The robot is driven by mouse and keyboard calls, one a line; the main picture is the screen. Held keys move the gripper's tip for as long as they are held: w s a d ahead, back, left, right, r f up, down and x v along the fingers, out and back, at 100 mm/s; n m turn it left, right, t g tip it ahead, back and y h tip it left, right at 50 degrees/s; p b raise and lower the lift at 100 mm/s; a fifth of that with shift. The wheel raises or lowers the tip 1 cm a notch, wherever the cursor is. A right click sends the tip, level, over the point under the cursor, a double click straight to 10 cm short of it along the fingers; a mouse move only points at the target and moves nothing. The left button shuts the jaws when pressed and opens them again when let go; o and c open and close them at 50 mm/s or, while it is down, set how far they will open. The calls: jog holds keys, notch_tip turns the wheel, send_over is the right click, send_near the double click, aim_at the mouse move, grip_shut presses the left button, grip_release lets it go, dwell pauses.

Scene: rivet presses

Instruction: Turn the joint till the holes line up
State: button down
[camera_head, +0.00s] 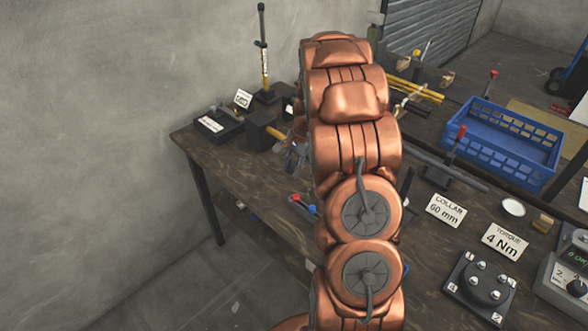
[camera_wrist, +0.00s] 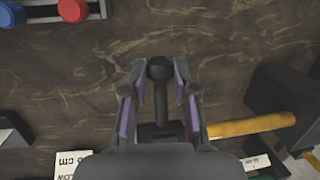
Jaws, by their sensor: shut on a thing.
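In the wrist view my gripper (camera_wrist: 159,82) has its purple-padded fingers on both sides of a dark rod-like part (camera_wrist: 161,98) with a rounded end. I take this for the joint; it is held between the fingers. Its lower end meets a dark block (camera_wrist: 158,132) just in front of the palm. I cannot make out any holes or whether they line up. In the head view only a bit of my gripper (camera_head: 293,158) shows left of my copper arm, and the arm hides the joint.
A yellow handle (camera_wrist: 252,125) lies close right of the fingers. A strip with a red knob (camera_head: 310,209) and a blue knob (camera_head: 297,199) is at the table's front edge.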

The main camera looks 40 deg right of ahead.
jog(key=shift+r+y+b, duration=0.3)
jog(key=shift+r+y, duration=0.65)
jog(key=shift+y, duration=0.65)
jog(key=c, duration=0.9)
grip_release()
jog(key=v, duration=1.2)
jog(key=shift+w+r, duration=0.1)
jog(key=shift+w, duration=0.15)
